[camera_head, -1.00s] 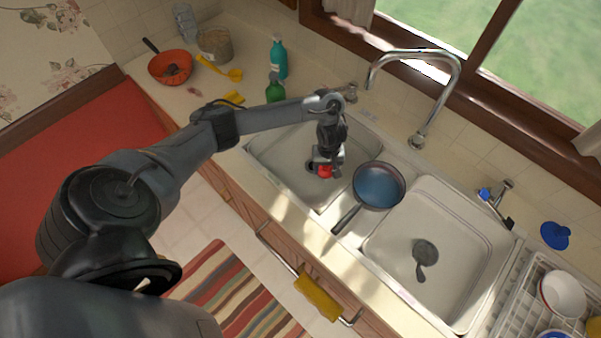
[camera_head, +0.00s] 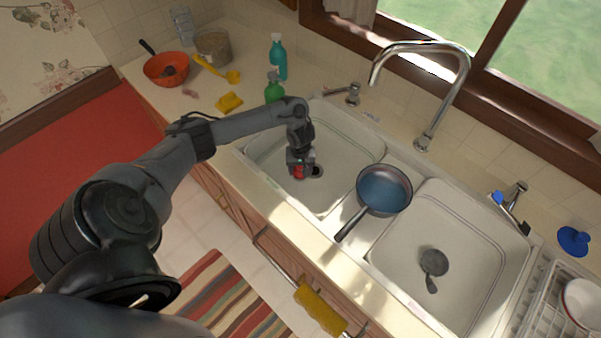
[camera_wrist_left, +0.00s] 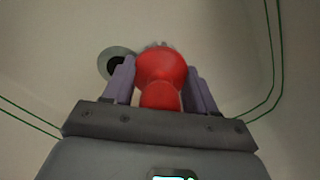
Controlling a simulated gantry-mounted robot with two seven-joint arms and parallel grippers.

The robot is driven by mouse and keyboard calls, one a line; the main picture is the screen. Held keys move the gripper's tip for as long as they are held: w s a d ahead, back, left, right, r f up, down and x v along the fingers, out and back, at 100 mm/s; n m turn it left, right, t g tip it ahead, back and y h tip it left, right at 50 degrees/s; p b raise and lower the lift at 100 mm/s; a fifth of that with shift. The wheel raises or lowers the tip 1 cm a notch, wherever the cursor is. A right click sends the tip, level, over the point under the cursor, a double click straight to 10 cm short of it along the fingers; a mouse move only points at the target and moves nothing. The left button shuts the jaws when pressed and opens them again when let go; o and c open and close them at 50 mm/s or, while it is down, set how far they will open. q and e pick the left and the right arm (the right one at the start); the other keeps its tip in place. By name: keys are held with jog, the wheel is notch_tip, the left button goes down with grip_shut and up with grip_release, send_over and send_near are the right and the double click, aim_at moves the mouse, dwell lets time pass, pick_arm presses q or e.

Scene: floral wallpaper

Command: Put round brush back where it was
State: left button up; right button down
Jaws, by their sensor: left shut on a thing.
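The round brush (camera_head: 299,173) appears as a red, rounded thing held low in the left sink basin (camera_head: 345,150). In the left wrist view the red brush (camera_wrist_left: 160,80) sits between the two fingers, with a greyish fringe at its far edge. My left gripper (camera_head: 301,166) is shut on it, reaching down into the basin; the left wrist view shows the gripper (camera_wrist_left: 161,88) with a finger on each side. The drain (camera_wrist_left: 115,63) lies just beside the brush. I cannot tell whether the brush touches the basin floor. My right gripper is not in view.
A blue frying pan (camera_head: 384,190) rests on the divider right of my gripper. A dark round utensil (camera_head: 433,262) lies in the right basin. The tall faucet (camera_head: 464,80) stands behind. A green bottle (camera_head: 274,88) and yellow sponge (camera_head: 229,102) are on the left counter.

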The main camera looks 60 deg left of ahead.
pick_arm(q)
notch_tip(320, 180, down, 2)
dwell(0.4)
jog(key=o, duration=1.1)
jog(key=shift+f, duration=0.1)
jog(key=shift+r, duration=0.5)
notch_tip(320, 180, up, 11)
jog(key=p, duration=0.5)
jog(key=shift+r, duration=0.2)
